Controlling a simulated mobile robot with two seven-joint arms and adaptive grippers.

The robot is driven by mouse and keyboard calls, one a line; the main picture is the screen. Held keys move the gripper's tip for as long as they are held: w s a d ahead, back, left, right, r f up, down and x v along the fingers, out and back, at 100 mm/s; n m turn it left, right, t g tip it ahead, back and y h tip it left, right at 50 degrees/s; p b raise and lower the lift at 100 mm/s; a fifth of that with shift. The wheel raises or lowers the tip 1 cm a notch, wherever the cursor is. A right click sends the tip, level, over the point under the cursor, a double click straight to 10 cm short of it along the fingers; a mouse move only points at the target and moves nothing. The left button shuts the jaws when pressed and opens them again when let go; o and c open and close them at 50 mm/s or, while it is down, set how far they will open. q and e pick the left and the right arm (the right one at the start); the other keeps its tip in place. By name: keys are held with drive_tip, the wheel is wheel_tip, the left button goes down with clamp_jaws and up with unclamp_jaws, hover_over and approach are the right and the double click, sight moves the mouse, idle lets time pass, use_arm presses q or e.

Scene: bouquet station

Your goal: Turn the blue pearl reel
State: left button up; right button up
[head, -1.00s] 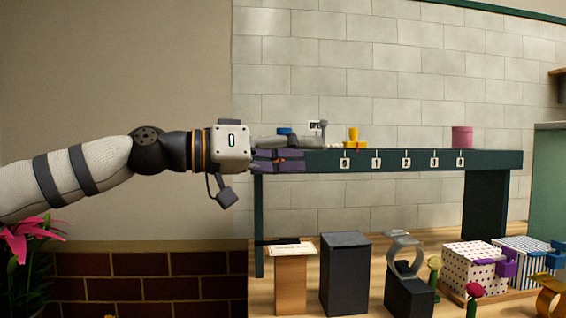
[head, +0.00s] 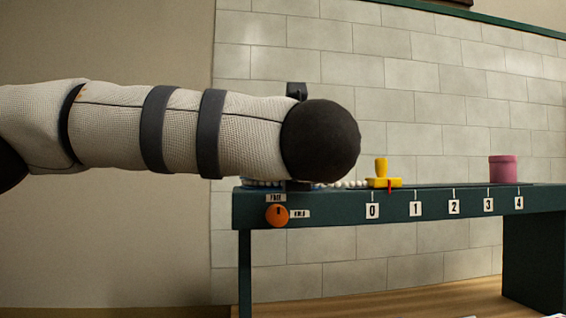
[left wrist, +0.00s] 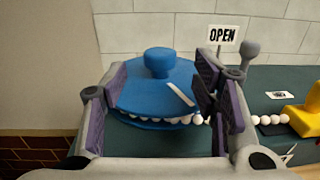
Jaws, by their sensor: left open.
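The blue pearl reel (left wrist: 135,98) lies flat on the bench in the left wrist view, with a raised round knob (left wrist: 158,62) and a white stripe on top. White pearls (left wrist: 185,121) run around its rim and off to the right. My left gripper (left wrist: 162,82) is open, its purple-padded fingers on either side of the reel; I cannot tell whether they touch it. In the head view my left arm covers most of the reel and the gripper. A yellow slider (head: 383,183) with a red pointer stands near mark 0. My right gripper is not in view.
The green bench (head: 340,212) has marks 0 to 4 and an orange knob (head: 277,215) on its front, with labels beside it. A pink cylinder (head: 503,169) stands at the right. An OPEN sign (left wrist: 223,35) and a grey ball-topped post (left wrist: 250,55) are behind the right finger.

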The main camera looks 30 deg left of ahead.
use_arm(q)
drive_tip(key=x, duration=0.5)
drive_tip(key=shift+w+a, duration=0.15)
drive_tip(key=shift+w, duration=0.15)
